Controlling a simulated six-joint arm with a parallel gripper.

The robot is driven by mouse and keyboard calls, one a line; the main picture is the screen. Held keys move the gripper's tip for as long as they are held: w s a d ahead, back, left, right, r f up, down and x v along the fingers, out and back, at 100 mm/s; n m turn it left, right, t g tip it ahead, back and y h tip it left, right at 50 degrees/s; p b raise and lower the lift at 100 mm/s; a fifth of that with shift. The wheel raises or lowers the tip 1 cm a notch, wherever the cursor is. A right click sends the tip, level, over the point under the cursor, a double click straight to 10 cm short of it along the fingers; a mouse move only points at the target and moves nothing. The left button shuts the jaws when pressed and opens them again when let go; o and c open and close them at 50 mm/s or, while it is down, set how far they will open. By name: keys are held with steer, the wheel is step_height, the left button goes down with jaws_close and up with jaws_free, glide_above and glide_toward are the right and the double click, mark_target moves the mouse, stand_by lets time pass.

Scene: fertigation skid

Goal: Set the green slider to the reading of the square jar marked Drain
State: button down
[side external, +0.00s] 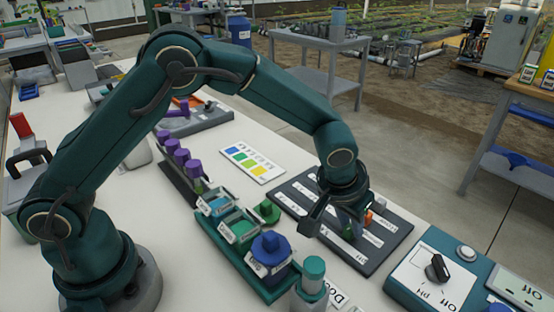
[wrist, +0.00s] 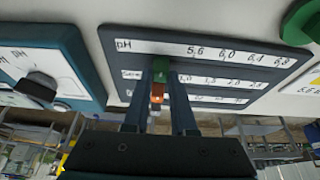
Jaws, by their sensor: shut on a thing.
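The dark slider board (side external: 375,258) lies on the white bench, with several labelled scale rows. In the wrist view, the board (wrist: 215,62) shows a pH row reading 5.6 to 6.8. Square jars with teal (side external: 214,205) and green (side external: 240,232) contents stand in a green rack (side external: 232,254). Their labels are too small to read.
A blue-lidded jar (side external: 270,248) stands in the rack's near end. A colour card (side external: 252,164) lies behind the board. A green-topped bottle (side external: 313,275) stands in front. A teal knob panel (side external: 440,275) sits close to the board's right.

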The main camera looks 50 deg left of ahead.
steer(key=a, duration=0.8)
steer(key=c, duration=0.7)
jaws_free()
steer(key=shift+r, duration=0.15)
steer(key=shift+v, duration=2.45)
